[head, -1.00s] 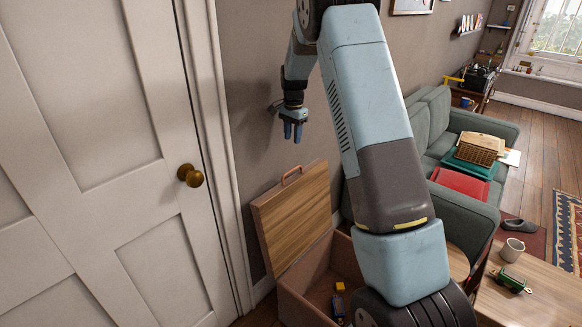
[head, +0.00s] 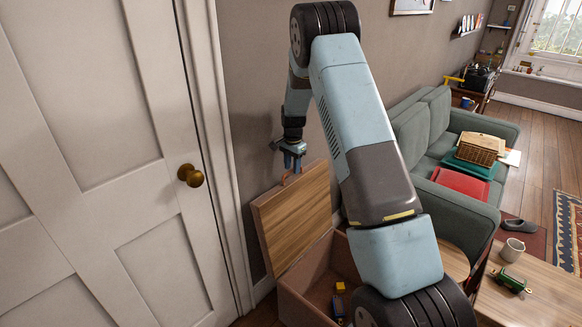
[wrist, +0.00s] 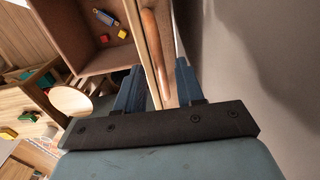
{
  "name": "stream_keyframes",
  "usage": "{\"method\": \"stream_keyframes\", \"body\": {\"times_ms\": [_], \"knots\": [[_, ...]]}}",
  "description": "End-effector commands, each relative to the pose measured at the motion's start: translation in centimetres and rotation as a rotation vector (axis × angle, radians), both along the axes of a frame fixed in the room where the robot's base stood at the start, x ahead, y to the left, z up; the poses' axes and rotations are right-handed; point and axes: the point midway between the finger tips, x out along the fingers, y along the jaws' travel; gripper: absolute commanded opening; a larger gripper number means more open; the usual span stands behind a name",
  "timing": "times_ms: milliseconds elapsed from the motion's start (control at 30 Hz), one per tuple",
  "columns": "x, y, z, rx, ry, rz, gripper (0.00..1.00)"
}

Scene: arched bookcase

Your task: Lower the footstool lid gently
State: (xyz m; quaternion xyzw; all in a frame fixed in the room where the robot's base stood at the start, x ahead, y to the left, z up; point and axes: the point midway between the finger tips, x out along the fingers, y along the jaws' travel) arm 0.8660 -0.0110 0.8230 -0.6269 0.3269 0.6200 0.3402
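The footstool's wooden lid (head: 293,222) stands raised, tilted back toward the wall, above the open box (head: 310,297). My gripper (head: 292,166) points down just above the handle. In the wrist view my gripper (wrist: 158,65) is open, its two blue fingers spread, with the lid edge and the handle (wrist: 156,48) lined up between them. I cannot tell whether a finger touches the handle.
Small toys (wrist: 110,27) lie inside the box. A white door (head: 90,170) with a brass knob (head: 190,175) is at left. The wall (head: 250,110) is close behind the lid. A green sofa (head: 420,150) and a wooden table (head: 525,290) stand at right.

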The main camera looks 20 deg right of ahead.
Motion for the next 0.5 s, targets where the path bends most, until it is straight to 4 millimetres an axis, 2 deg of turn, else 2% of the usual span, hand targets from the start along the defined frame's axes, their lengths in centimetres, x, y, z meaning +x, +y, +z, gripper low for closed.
{"method": "stream_keyframes", "body": {"times_ms": [333,500], "knots": [[0.0,0.0,-0.35,0.0,0.0,0.0,0.38],[0.0,-0.01,-0.34,0.0,0.0,0.0,0.22]]}}
